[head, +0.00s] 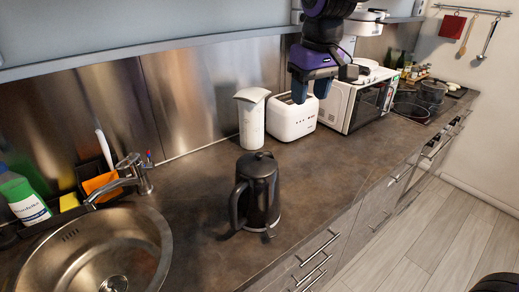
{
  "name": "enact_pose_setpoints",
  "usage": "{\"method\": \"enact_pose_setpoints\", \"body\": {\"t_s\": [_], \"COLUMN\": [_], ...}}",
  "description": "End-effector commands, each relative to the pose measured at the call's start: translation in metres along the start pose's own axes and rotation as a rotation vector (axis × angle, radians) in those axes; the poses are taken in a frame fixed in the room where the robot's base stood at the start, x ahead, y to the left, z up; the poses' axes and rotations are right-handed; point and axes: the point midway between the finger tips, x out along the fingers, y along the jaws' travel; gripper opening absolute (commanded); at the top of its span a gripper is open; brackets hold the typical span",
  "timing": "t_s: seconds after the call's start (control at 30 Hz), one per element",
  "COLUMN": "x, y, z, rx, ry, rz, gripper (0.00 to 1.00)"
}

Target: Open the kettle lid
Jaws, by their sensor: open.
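The kettle (262,200) is dark, with a glossy body and a black handle on its left side. It stands upright on the brown counter, right of the sink. My gripper (309,88) hangs from the top of the head view, behind and to the right of the kettle and well above the counter. Its two blue fingers are apart and empty, in front of the white toaster. It does not touch the kettle.
The white toaster (292,119), a white canister (251,117) and a microwave (352,104) stand along the back wall. A steel sink (151,246) with a faucet (133,172) lies at left. The counter (195,185) around the kettle is clear.

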Motion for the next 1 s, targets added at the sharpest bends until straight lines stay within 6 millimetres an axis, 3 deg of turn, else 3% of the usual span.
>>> {"method": "enact_pose_setpoints", "body": {"t_s": [0.03,0.2,0.4,0.67,1.0], "x": [0.013,0.048,0.075,0.092,0.149], "y": [-0.011,-0.043,-0.068,-0.073,-0.073], "z": [-0.015,-0.052,-0.074,-0.077,-0.069], "rx": [-0.028,-0.102,-0.154,-0.164,-0.163], "ry": [-0.024,-0.081,-0.118,-0.128,-0.129], "rz": [-0.004,-0.012,-0.015,-0.016,-0.016], "gripper": [0.49,0.49,0.49,0.49,0.49]}}
